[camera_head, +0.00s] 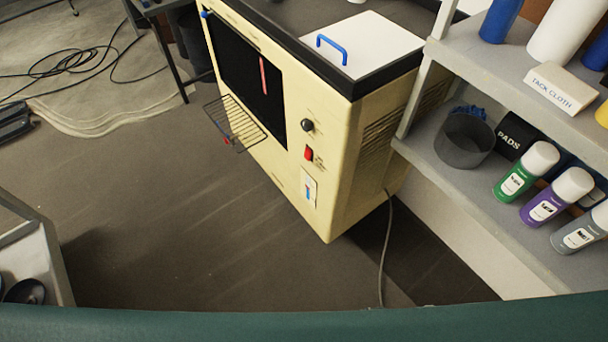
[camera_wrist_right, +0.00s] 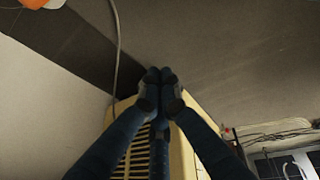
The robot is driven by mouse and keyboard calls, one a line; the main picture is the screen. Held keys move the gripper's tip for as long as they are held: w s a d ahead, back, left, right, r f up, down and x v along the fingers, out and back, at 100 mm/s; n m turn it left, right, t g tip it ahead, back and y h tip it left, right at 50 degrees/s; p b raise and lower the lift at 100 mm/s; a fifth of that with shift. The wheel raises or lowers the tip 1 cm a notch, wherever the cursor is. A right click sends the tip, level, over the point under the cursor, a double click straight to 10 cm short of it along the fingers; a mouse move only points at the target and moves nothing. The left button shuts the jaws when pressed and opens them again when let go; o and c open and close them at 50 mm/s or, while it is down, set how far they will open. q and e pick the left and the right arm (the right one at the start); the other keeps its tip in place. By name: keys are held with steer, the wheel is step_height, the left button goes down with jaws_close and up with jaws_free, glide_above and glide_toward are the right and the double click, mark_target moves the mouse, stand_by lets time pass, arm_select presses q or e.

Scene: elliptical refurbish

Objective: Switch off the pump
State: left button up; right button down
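A cream cabinet machine (camera_head: 335,190) with a black top rim stands in the middle of the head view. Its front carries a red switch (camera_head: 308,154), below a black knob (camera_head: 307,125) and above a small panel with red and blue marks (camera_head: 308,188). The switch's position is too small to tell. No part is labelled legibly as a pump. In the right wrist view my right gripper (camera_wrist_right: 161,74) is shut, its fingertips together and nothing visible between them. The cream vented cabinet (camera_wrist_right: 186,150) shows behind its fingers. My left gripper is in neither view.
A grey shelf (camera_head: 455,185) with spray cans, a dark cup (camera_head: 464,140) and a tack cloth box (camera_head: 560,88) stands right of the machine. A wire rack (camera_head: 235,124) juts from its front. A cable (camera_head: 384,250) runs to the floor. Floor in front is clear.

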mark_target(308, 154)
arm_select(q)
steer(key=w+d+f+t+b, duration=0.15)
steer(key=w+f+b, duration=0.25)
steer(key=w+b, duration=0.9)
arm_select(e)
steer(key=w+a+r+n+t+y+b, duration=0.1)
steer(key=w+a+r+n+t, duration=0.15)
steer(key=w, duration=0.65)
steer(key=w+a+r+n+t+y, duration=0.1)
steer(key=w+a+r+n+t, duration=0.2)
steer(key=w, duration=0.5)
steer(key=w+a+r+n+t+b, duration=0.15)
steer(key=w+a, duration=0.25)
steer(key=w, duration=0.5)
arm_select(q)
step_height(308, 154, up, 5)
steer(key=b, duration=1.1)
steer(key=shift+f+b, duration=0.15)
steer(key=shift+b, duration=0.2)
arm_select(e)
steer(key=w+a+r+n+t+y, duration=0.2)
steer(key=a+r, duration=0.3)
steer(key=r, duration=0.3)
steer(key=w+a+r+n+t+y, duration=0.2)
steer(key=a+r+n, duration=0.3)
steer(key=r, duration=0.4)
steer(key=shift+w+t, duration=0.5)
